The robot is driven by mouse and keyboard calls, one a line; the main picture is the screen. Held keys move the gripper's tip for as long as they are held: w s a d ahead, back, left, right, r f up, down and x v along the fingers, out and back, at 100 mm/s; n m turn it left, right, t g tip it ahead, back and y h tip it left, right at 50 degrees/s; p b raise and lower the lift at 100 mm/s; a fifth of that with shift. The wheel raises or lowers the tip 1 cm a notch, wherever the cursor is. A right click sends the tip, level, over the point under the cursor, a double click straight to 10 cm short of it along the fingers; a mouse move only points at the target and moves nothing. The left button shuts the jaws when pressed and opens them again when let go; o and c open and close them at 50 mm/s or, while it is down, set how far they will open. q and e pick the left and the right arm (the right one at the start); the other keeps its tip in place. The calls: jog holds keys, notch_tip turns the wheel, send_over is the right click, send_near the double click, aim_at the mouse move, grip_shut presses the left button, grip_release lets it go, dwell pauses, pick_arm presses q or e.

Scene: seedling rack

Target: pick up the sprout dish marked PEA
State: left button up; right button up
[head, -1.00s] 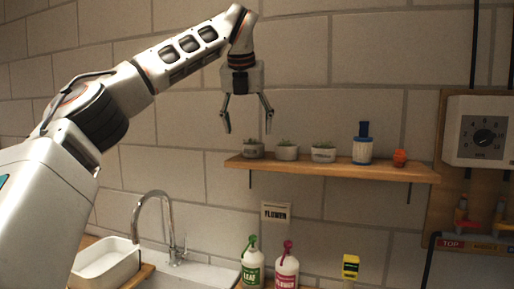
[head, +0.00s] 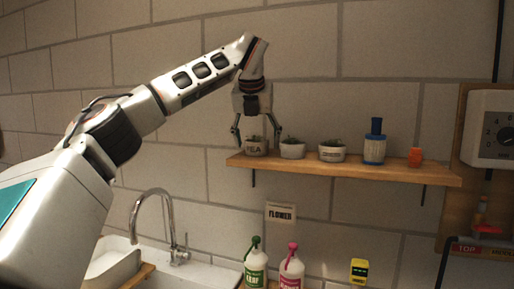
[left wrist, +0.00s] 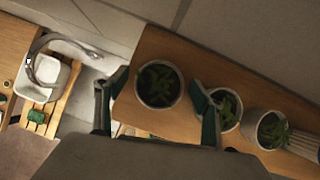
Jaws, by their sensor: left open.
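The sprout dish marked PEA (head: 256,148) is a small pale round pot with green sprouts, at the left end of the wooden shelf (head: 330,171). My left gripper (head: 256,142) is open and points down over it, with one finger on either side. In the left wrist view the dish (left wrist: 158,86) lies between the two open fingers, and I see no clear contact. A second sprout dish (head: 292,150) stands just right of my gripper, close to the right finger. A third sprout dish (head: 332,153) stands further right. My right gripper is not in view.
A blue-and-white canister (head: 374,148) and an orange cup (head: 415,157) stand further right on the shelf. Below are the sink tap (head: 160,210), a LEAF bottle (head: 255,267) and a pink-topped bottle (head: 291,271). The wall is close behind the shelf.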

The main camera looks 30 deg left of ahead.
pick_arm(q)
jog(key=shift+w+f, duration=0.1)
jog(key=shift+f, duration=0.05)
jog(key=c, duration=1.3)
jog(key=shift+o, duration=0.2)
